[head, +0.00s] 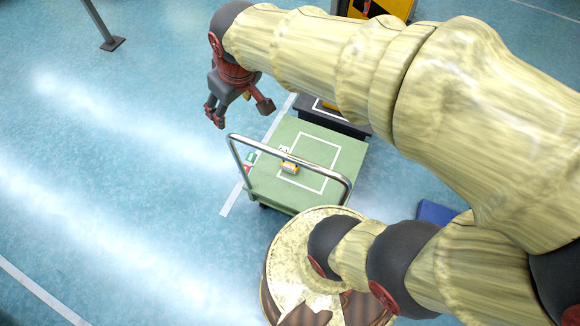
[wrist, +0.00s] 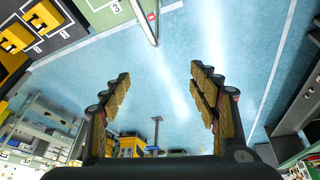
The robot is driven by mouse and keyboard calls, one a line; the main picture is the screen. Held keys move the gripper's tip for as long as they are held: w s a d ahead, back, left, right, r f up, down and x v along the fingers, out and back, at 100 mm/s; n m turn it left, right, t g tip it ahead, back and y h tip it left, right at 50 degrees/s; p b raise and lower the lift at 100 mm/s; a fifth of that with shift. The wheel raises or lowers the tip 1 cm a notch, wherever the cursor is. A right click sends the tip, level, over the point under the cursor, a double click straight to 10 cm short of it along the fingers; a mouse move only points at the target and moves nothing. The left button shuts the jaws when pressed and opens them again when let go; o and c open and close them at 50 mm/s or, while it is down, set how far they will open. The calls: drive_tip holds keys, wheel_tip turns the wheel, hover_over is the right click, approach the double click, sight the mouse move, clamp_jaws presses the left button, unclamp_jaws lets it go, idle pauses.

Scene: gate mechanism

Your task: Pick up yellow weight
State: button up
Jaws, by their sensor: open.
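A small yellow block (head: 290,168), possibly the yellow weight, sits on the green cart (head: 335,150) in the head view. Two larger yellow pieces (wrist: 42,17) (wrist: 14,36) sit on a dark stand at the upper left of the wrist view. I cannot tell which of these is the yellow weight. My gripper (head: 240,112) is open and empty, up and left of the cart in the head view. In the wrist view my gripper (wrist: 160,74) has its fingers spread wide with only blue floor between them. My arm partly covers the dark stand (head: 350,127) in the head view.
The cart's metal handle (head: 235,160) rises at its near side, and also shows in the wrist view (wrist: 148,22). A dark post (head: 105,30) stands at the upper left. A blue object (head: 436,212) lies right of the cart. The floor at left is clear.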

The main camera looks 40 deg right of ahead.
drive_tip(key=w+d+f+n+g+b, duration=0.1)
drive_tip(key=w+d+f, duration=0.5)
drive_tip(key=f, duration=0.4)
drive_tip(key=w+d+f+g+b, duration=0.1)
drive_tip(key=w+d+f, duration=0.45)
drive_tip(key=f, duration=0.35)
drive_tip(key=w+d+f+n+g+b, duration=0.1)
drive_tip(key=w+d+f, duration=0.5)
drive_tip(key=f, duration=0.4)
drive_tip(key=n+g+b, duration=0.2)
hover_over(290, 164)
wheel_tip(290, 164, down, 40)
drive_tip(key=shift+d+f, duration=0.1)
wheel_tip(290, 164, down, 2)
drive_tip(key=shift+f+b, duration=0.25)
drive_tip(key=shift+b, duration=0.05)
drive_tip(key=shift+f+b, duration=1.25)
drive_tip(key=shift+f, duration=1.55)
drive_tip(key=shift+c, duration=1.2)
clamp_jaws()
